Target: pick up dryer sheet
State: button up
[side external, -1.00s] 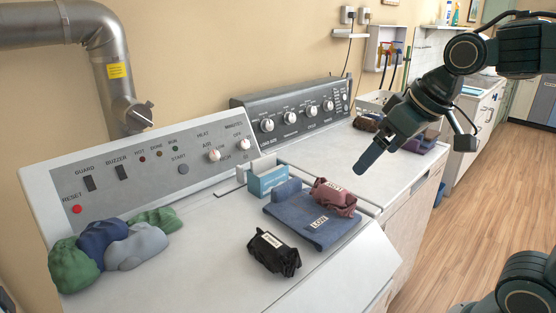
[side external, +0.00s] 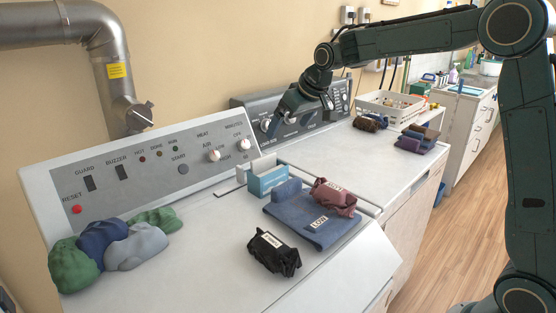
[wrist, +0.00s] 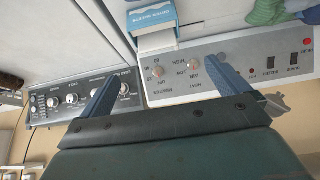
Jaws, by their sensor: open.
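A blue box (side external: 266,181) stands upright on the white dryer top near the control panel. A white sheet (side external: 260,165) sticks out of its top. In the wrist view the box (wrist: 150,14) is at the top centre, with the white sheet (wrist: 158,42) pointing towards my gripper. My gripper (side external: 290,113) is in the air above and behind the box, in front of the dark control panel in the side view. In the wrist view my gripper (wrist: 165,73) is open, its two blue fingers wide apart and empty, and the sheet lies ahead between them.
A folded blue cloth (side external: 310,230) with a maroon bundle (side external: 334,197) on it lies right of the box. A black pouch (side external: 273,254) lies in front. Green, navy and grey cloths (side external: 136,246) are at the left. The raised control panels stand close behind.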

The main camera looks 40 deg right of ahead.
jog(key=w+d+f, duration=0.1)
jog(key=w+f, duration=0.1)
jog(key=w, duration=0.2)
send_near(265, 157)
jog(key=shift+x, duration=2.3)
jog(key=shift+x, duration=2.6)
jog(key=shift+s, duration=0.1)
jog(key=shift+c, duration=0.4)
jog(key=c, duration=0.9)
jog(key=shift+o, duration=0.2)
